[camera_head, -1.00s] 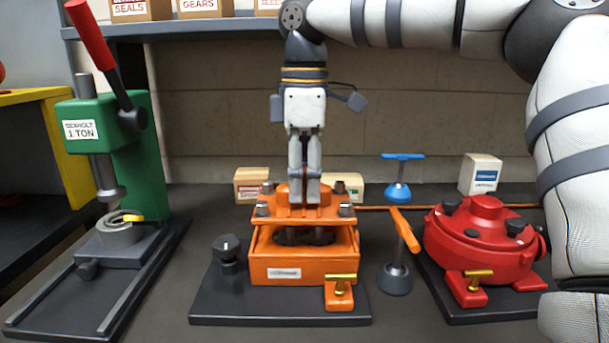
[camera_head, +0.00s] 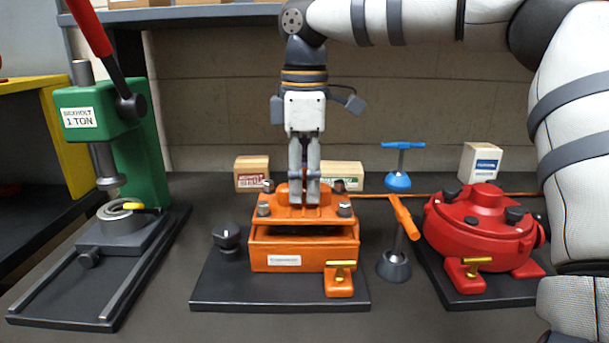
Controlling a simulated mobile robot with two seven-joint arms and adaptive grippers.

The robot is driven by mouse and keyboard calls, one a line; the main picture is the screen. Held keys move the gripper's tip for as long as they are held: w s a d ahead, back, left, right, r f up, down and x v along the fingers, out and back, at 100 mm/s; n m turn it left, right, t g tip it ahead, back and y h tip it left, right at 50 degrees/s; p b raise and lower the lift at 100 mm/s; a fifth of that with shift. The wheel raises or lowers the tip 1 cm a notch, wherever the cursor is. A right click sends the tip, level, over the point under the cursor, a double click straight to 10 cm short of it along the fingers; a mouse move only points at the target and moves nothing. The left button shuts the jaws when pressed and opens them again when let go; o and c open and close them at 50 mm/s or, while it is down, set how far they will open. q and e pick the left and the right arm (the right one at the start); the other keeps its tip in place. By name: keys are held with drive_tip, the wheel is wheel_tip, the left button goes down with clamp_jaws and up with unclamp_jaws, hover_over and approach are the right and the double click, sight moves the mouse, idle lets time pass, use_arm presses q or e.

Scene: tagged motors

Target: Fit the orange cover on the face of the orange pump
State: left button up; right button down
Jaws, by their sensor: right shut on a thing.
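The orange cover (camera_head: 326,216) is a flat plate with a raised middle and a bolt at each corner. My right gripper (camera_head: 304,198), coming down from above, is shut on its raised middle. The cover is roughly level over the orange pump (camera_head: 335,258), a boxy body on a dark base plate. A thin dark gap shows between the cover's front edge and the pump's face. I cannot tell whether the cover touches the pump anywhere. My left gripper is not in view.
A red round pump (camera_head: 480,240) stands at right. An orange T-handle tool (camera_head: 402,218) and a blue one (camera_head: 398,180) stand between the pumps. A green press (camera_head: 142,150) is at left. Small boxes (camera_head: 252,174) stand behind. A black knob (camera_head: 227,238) is on the orange pump's base.

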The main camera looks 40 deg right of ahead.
sight(305, 170)
drive_tip(key=shift+f, duration=1.4)
drive_tip(key=c, duration=1.1)
unclamp_jaws()
drive_tip(key=shift+f, duration=0.1)
drive_tip(key=shift+r, duration=3)
wheel_tip(305, 170, up, 12)
drive_tip(key=shift+s+r, duration=0.1)
